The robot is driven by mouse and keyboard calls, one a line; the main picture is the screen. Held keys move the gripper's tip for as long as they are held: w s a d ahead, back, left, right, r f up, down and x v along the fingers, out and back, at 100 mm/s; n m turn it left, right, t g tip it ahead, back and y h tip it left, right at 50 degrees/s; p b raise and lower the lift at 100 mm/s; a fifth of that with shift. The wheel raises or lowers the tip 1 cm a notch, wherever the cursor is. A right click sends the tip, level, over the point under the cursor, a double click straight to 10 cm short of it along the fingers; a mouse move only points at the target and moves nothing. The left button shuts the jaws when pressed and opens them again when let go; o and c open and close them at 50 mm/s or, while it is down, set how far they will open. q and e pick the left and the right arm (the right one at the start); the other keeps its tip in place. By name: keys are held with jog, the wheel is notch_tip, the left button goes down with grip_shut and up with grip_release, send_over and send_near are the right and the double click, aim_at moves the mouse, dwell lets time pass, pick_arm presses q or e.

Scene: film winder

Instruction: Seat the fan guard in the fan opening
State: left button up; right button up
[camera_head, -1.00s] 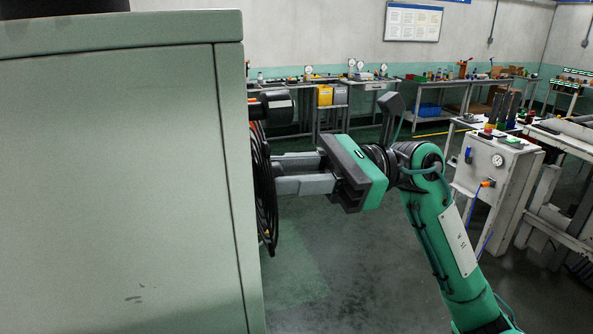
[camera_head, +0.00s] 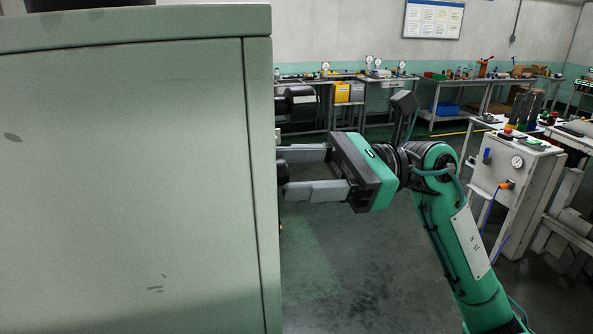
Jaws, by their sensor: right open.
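A large pale green cabinet (camera_head: 135,190) fills the left of the view, and its right edge cuts off what lies behind it. My right gripper (camera_head: 283,172), on the green arm, points left at that edge with its two grey fingers spread apart. The fingertips are at or just behind the edge. The fan guard does not show now; the cabinet hides the place where its black wire rings were seen earlier. The fan opening is not visible either. I cannot tell whether the fingers touch the guard. My left gripper is not in view.
A black cylindrical part (camera_head: 298,103) sticks out past the cabinet edge above the gripper. A white machine with a gauge (camera_head: 513,180) stands to the right. Workbenches (camera_head: 380,80) line the back wall. The floor below the gripper is clear.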

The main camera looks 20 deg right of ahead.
jog(key=d+f+b, duration=0.1)
jog(key=d+b, duration=0.4)
jog(key=d, duration=0.8)
jog(key=shift+w+d+f+b, duration=0.15)
jog(key=shift+w+f+b, duration=0.15)
jog(key=shift+w+b, duration=0.1)
